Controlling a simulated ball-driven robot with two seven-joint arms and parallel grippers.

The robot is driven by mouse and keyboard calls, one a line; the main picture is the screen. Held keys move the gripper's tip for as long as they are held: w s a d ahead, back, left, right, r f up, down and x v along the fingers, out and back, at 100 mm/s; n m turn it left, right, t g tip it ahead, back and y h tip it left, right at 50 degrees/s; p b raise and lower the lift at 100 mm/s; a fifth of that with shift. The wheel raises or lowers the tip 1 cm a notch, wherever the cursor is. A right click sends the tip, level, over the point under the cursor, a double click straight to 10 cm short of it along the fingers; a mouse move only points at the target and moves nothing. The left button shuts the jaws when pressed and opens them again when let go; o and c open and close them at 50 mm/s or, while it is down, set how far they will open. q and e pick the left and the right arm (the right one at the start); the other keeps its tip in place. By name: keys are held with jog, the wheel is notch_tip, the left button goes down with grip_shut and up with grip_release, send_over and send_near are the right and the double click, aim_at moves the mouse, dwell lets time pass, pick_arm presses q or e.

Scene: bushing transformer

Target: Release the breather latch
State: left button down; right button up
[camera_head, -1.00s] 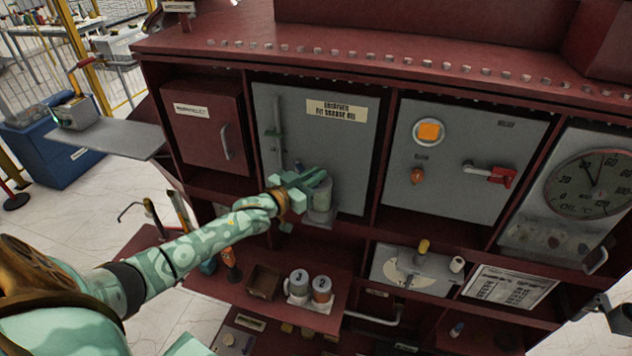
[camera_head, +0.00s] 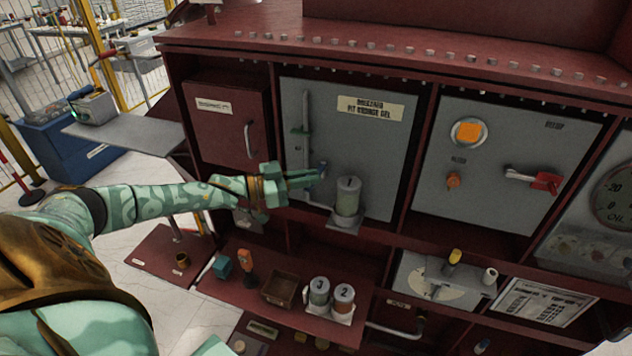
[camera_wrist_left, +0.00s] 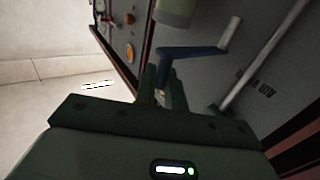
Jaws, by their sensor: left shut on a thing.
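The breather panel (camera_head: 385,150) is a grey plate with a pale label, set in the dark red cabinet. A canister (camera_head: 348,200) marked 1 stands upright on a small bracket at its lower part. The latch (camera_head: 323,167) is a small blue lever just left of the canister's top. In the left wrist view it is a bent blue bar (camera_wrist_left: 192,50) with a pale end, its near end between the fingers. My left gripper (camera_head: 305,180) reaches in from the left, shut on this lever; it also shows in the left wrist view (camera_wrist_left: 162,88). My right gripper is not in view.
Canisters marked 3 (camera_head: 319,292) and 2 (camera_head: 343,297) stand on the lower shelf beside an open brown box (camera_head: 279,288). A thin pipe (camera_head: 306,125) runs down the panel's left side. A red-handled switch (camera_head: 545,181) is on the panel to the right.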

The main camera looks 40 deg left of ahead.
pick_arm(q)
jog(key=shift+a+r, duration=0.15)
jog(key=shift+a, duration=0.6)
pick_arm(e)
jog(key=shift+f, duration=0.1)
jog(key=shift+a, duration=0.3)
pick_arm(q)
jog(key=c, duration=1.6)
grip_release()
jog(key=v, duration=1.6)
jog(key=shift+a+b, duration=0.15)
jog(key=shift+b, duration=0.2)
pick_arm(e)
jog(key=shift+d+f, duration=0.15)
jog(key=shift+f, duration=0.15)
